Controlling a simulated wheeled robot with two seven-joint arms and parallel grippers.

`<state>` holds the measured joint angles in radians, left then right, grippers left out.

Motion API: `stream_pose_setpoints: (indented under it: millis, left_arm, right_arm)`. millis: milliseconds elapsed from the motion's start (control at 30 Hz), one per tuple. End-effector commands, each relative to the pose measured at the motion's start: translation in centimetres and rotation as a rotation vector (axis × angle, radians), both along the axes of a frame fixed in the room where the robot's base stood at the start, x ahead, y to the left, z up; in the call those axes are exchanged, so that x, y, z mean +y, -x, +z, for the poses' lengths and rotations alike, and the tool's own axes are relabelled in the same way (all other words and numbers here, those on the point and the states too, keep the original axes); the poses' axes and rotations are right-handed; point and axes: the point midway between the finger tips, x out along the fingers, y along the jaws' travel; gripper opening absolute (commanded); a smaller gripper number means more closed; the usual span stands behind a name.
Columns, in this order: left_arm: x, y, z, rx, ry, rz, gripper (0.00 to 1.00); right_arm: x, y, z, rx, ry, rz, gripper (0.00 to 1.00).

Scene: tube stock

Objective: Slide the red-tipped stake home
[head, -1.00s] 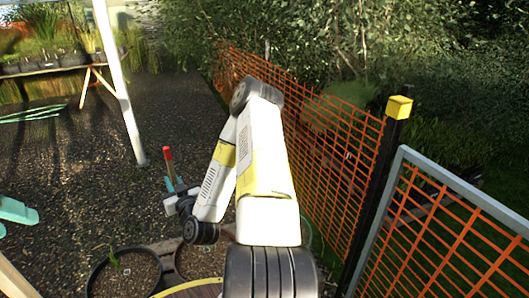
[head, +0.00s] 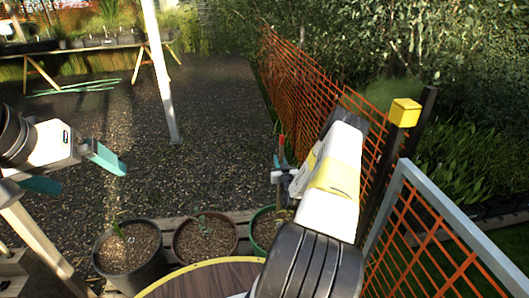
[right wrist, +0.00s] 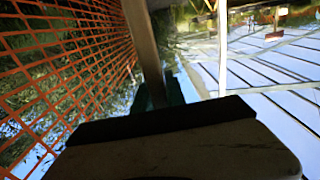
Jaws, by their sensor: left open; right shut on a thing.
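The red-tipped stake (head: 281,150) stands roughly upright in the head view, red end up. My right gripper (head: 281,172) is shut on it below the red tip. The stake's lower part shows over the green pot (head: 252,236); I cannot tell whether its end touches the soil. My right arm hides part of that pot. In the right wrist view the stake's shaft (right wrist: 143,40) runs up from between teal fingers (right wrist: 160,94). My left gripper (head: 74,172) is open and empty at the left, well apart from the stake.
A black pot (head: 104,262) and a brown pot (head: 177,252) stand left of the green pot on wooden slats. A round wooden top (head: 200,282) with a yellow rim is in front. Orange mesh fencing (head: 300,95) and a black post (head: 383,165) are close on the right.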

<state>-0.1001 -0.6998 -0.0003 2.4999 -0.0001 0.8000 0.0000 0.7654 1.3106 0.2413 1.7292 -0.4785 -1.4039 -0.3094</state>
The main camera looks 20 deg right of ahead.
Motion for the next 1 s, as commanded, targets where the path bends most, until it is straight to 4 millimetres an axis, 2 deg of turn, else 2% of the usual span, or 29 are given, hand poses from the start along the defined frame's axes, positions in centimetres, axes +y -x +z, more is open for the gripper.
stream_pose_setpoints:
  millis: [133,633,1000]
  left_arm:
    - [0.0,0.0,0.0,0.0,0.0,0.0,1.0]
    - [0.0,0.0,0.0,0.0,0.0,0.0,1.0]
    - [0.0,0.0,0.0,0.0,0.0,0.0,1.0]
  right_arm:
    - [-1.1,0.0,-0.8,0.003,0.003,-0.007,0.0]
    - [-1.1,0.0,-5.3,0.003,0.003,-0.007,0.0]
    - [-1.0,0.0,-6.2,0.002,0.004,-0.006,0.0]
